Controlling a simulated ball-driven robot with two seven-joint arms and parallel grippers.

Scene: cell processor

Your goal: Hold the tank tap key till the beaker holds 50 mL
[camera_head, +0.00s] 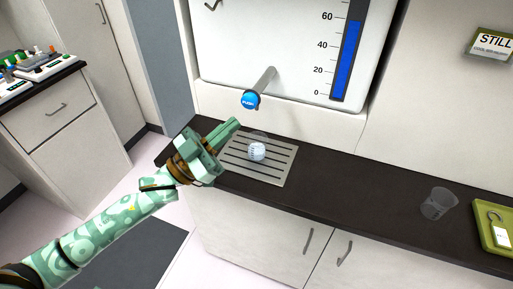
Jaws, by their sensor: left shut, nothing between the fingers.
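The white tank (225,60) stands at the back, with a blue level gauge (350,60) reading a little under 60. Its grey tap ends in a round blue push key (251,100). A small clear beaker (257,151) sits on the slotted drip grate (283,176) below the tap. Pale marks show on the beaker; its level is too small to read. My left gripper (235,123) is shut and empty, its tips just below and left of the key, apparently apart from it. My right gripper is out of view.
An empty clear cup (438,204) stands on the dark counter (350,200) at right, beside a green tray (484,239) with a white tag. A sign (491,45) hangs at upper right. A side bench (40,82) with small items stands at left.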

